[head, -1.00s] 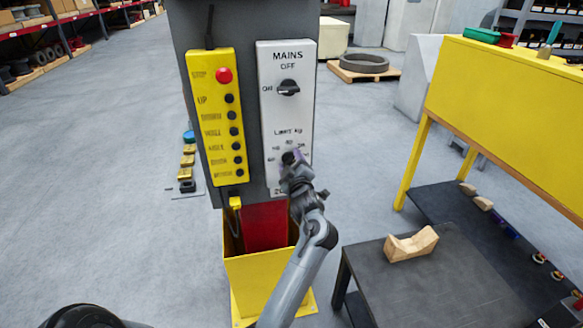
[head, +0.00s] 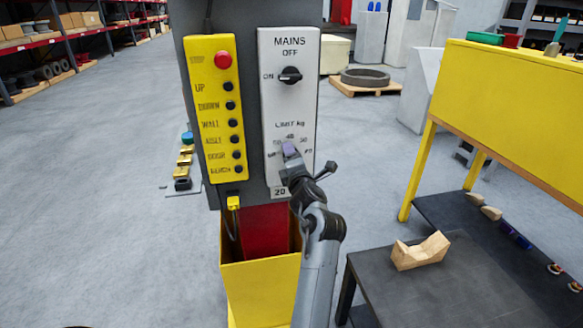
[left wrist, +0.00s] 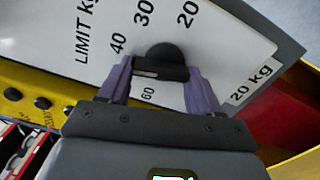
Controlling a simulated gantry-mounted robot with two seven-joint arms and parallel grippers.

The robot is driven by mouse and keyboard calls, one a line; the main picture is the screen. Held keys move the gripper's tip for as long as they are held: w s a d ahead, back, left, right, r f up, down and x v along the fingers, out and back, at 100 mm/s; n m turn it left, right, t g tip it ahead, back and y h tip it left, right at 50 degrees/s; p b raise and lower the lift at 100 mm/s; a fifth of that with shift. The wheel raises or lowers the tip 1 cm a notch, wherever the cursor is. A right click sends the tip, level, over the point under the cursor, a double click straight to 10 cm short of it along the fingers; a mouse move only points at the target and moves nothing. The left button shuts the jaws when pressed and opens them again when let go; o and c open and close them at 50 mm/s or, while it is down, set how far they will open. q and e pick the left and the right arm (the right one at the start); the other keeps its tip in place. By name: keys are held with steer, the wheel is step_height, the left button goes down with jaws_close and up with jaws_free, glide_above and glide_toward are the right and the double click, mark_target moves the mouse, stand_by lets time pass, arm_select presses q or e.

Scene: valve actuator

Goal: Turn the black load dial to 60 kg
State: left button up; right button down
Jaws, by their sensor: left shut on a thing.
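The black load dial (left wrist: 163,60) sits on the grey-white LIMIT kg panel (head: 270,115). In the left wrist view, the numbers 20, 30, 40 and 60 show around it. A small pale mark shows on the dial's grip bar at its left end, toward the 40 and 60 side. A label below reads 20 kg (left wrist: 251,85). My left gripper (left wrist: 160,80) is shut on the dial, with one purple finger at each end of the bar. In the head view, my left gripper (head: 290,150) covers the dial. My right gripper is not in view.
The MAINS switch (head: 290,75) is higher on the same panel. A yellow button box (head: 218,120) with a red stop button is just left. A yellow bin (head: 262,285) stands below. A dark table (head: 440,285) with a wooden block (head: 421,250) is at right.

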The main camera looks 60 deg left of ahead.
arm_select(q)
steer(key=shift+w+f+n+b, duration=0.1)
steer(key=shift+f+n+b, duration=0.05)
steer(key=shift+n+b, duration=2.45)
steer(key=shift+s+f+n+b, duration=0.1)
steer(key=shift+f+n+b, duration=0.1)
steer(key=shift+n+b, duration=2.45)
steer(key=shift+w+f+n+b, duration=0.1)
steer(key=shift+f+n+b, duration=0.05)
steer(key=shift+n+b, duration=2.45)
steer(key=o, duration=1.1)
steer(key=shift+c, duration=0.2)
steer(key=shift+r, duration=0.1)
